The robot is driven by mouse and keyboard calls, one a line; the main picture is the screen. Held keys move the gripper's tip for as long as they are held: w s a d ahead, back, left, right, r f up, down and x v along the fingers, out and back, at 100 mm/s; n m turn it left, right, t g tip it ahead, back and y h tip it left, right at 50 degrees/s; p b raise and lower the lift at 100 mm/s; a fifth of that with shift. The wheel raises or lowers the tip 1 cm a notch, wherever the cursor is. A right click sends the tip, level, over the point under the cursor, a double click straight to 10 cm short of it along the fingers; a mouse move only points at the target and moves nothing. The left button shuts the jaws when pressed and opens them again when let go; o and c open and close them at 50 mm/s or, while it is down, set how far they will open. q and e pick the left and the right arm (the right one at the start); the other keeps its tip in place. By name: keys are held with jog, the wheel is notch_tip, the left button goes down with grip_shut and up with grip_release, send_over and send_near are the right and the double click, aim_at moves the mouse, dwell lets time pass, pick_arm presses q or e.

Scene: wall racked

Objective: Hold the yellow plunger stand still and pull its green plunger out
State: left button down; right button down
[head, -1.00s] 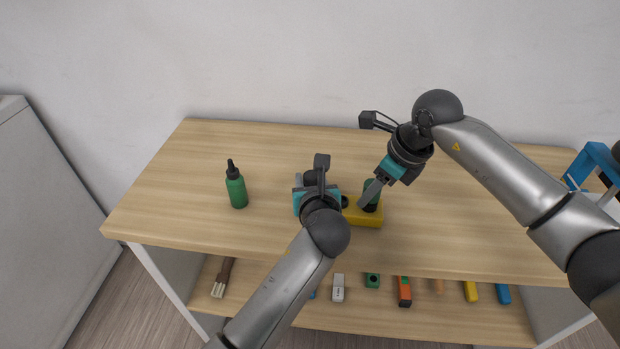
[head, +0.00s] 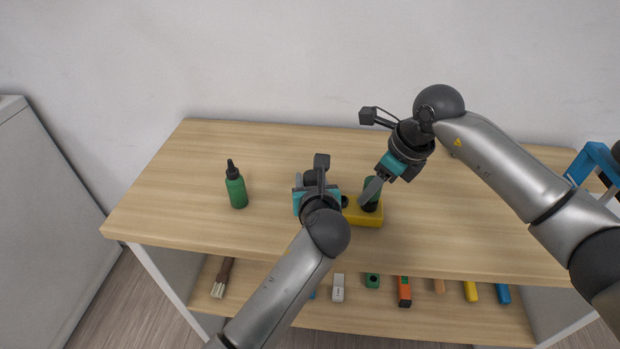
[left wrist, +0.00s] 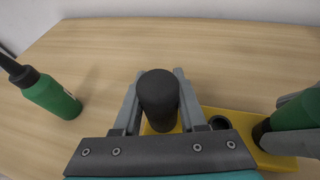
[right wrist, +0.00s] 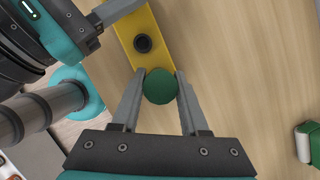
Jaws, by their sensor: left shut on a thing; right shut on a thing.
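The yellow plunger stand (head: 366,217) lies on the table top; its bar also shows in the left wrist view (left wrist: 240,117) and the right wrist view (right wrist: 133,25). My left gripper (head: 312,181) is shut on a dark round post (left wrist: 158,98) at the stand's left end. The green plunger (head: 373,186) is upright at the right end, with a dark lower part. My right gripper (head: 371,191) is shut on it; its round green top (right wrist: 160,86) sits between the fingers. Whether the plunger is still seated in the stand cannot be told.
A dark ring with a hole (right wrist: 143,43) is on the stand between post and plunger. A green bottle with a dark nozzle (head: 236,187) stands to the left. Several objects lie on the lower shelf (head: 440,318). A blue frame (head: 590,163) stands at far right.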

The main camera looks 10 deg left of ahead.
jog(key=shift+r, duration=0.75)
jog(key=shift+c, duration=1.7)
grip_release()
jog(key=v, duration=1.2)
pick_arm(q)
jog(key=shift+c, duration=1.9)
grip_release()
